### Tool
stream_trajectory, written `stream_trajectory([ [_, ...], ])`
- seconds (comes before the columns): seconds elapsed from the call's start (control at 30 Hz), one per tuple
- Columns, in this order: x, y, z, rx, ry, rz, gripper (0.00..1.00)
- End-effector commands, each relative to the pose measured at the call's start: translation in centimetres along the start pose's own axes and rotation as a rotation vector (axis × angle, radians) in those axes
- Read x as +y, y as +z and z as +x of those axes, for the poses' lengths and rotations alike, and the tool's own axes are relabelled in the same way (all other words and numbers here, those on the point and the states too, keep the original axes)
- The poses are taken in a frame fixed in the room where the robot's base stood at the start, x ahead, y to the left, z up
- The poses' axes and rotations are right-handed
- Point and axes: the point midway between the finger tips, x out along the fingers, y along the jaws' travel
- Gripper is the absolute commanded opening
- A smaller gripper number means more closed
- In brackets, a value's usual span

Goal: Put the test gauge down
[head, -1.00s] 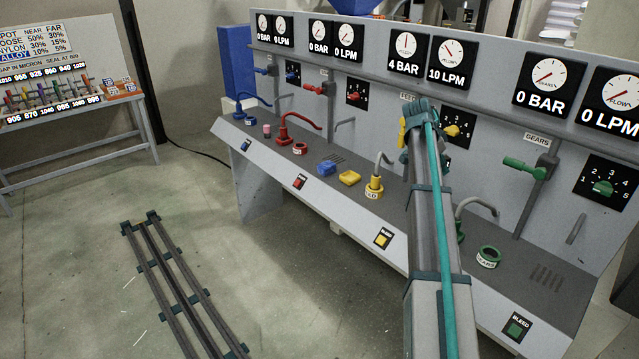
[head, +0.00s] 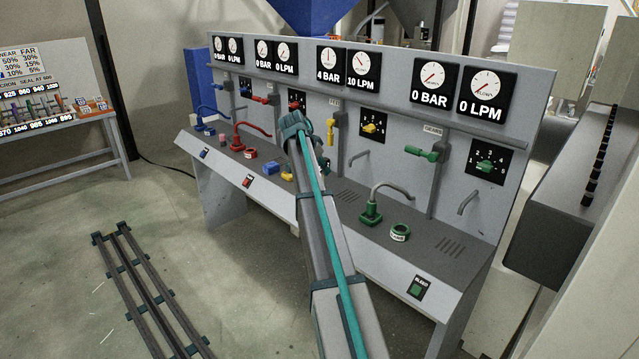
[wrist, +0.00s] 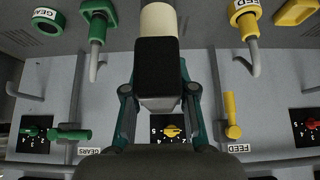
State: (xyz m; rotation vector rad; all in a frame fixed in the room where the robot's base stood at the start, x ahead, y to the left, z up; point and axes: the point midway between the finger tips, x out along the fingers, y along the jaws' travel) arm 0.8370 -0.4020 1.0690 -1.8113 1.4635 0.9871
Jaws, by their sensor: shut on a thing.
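In the wrist view my gripper (wrist: 158,82) is shut on the test gauge (wrist: 158,60), which shows as a black block with a cream rounded part at its far end. Its dial face is not visible. The held thing shows over the grey bench top, between the green GEARS fittings and the yellow FEED fittings; I cannot tell its height or whether it touches anything.
A green GEARS ring (head: 399,232) and a green hose fitting (head: 371,214) stand on the bench's right part. A yellow FEED ring (wrist: 245,12) shows in the wrist view. Yellow (head: 330,132) and green (head: 422,155) valve handles are on the panel. A floor rail (head: 150,290) lies left.

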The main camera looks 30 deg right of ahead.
Motion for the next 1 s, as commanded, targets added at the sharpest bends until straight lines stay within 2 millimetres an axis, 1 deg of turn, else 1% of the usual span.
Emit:
stream_trajectory([
  [0.03, 0.3, -0.8, 0.7, -0.001, 0.002, 0.001, 0.0],
  [0.3, 2.0, -4.3, 6.1, -0.002, 0.002, 0.002, 0.0],
  [0.4, 2.4, -4.4, 8.4, -0.003, 0.002, 0.0, 0.0],
  [0.5, 2.7, -4.6, 10.4, -0.002, 0.002, 0.0, 0.0],
  [0.63, 3.0, -4.7, 12.0, -0.002, 0.001, 0.0, 0.0],
  [0.87, 3.2, -4.8, 13.2, -0.001, 0.0, 0.0, 0.0],
  [0.93, 3.4, -4.9, 14.0, -0.002, 0.002, 0.0, 0.0],
  [1.0, 3.4, -4.3, 14.6, -0.002, 0.001, -0.001, 0.0],
])
